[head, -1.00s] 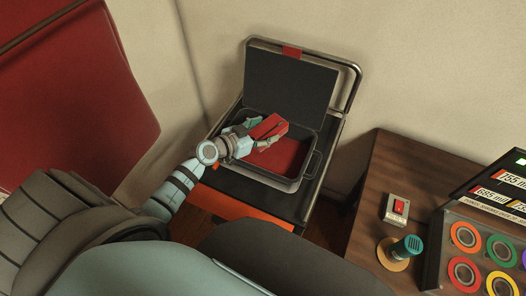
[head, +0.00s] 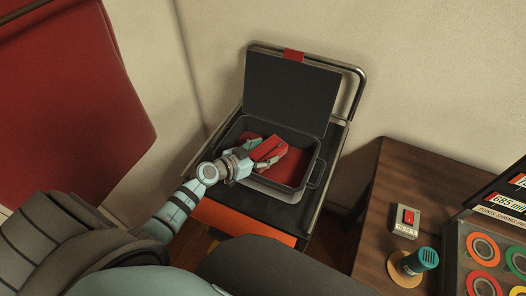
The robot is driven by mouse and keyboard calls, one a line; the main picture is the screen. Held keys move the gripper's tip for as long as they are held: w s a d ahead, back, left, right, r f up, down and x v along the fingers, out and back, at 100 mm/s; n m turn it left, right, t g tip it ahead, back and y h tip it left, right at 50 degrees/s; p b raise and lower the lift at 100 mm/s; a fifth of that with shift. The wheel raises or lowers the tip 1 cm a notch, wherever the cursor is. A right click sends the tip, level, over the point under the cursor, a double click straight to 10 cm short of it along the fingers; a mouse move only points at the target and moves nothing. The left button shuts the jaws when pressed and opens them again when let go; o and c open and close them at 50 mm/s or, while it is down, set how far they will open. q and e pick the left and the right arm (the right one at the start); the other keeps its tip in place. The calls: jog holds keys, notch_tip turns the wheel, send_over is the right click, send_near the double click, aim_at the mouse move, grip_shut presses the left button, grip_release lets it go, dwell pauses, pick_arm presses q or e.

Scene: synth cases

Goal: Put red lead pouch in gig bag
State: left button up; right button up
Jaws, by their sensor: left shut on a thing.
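The gig bag (head: 246,124) is a dark open case with its lid upright at the back and a red lining inside. It sits on a black cart (head: 325,190). My left gripper (head: 270,155) is shut on the red lead pouch (head: 267,148), a small red block-like pouch. The gripper holds it tilted, inside the outline of the case opening over the red lining. I cannot tell whether the pouch touches the lining. My right gripper is out of view.
A wooden table (head: 366,220) at the right carries a small box with a red switch (head: 407,217), a teal-topped microphone-like item (head: 424,259) and a case with coloured rings (head: 484,250). A red panel (head: 75,85) hangs at the left. Walls stand close behind the cart.

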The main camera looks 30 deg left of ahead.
pick_arm(q)
jog(key=o, duration=1.2)
jog(key=shift+f, duration=0.1)
jog(key=shift+o, duration=0.2)
jog(key=shift+r, duration=0.4)
jog(key=p+v, duration=0.1)
jog(key=v, duration=0.1)
jog(key=p+v, duration=0.2)
jog(key=v, duration=0.1)
jog(key=shift+w+d+r, duration=0.1)
jog(key=shift+w+r, duration=0.05)
jog(key=shift+r, duration=0.25)
jog(key=p+v, duration=0.2)
jog(key=v, duration=0.5)
jog(key=shift+s+f, duration=0.2)
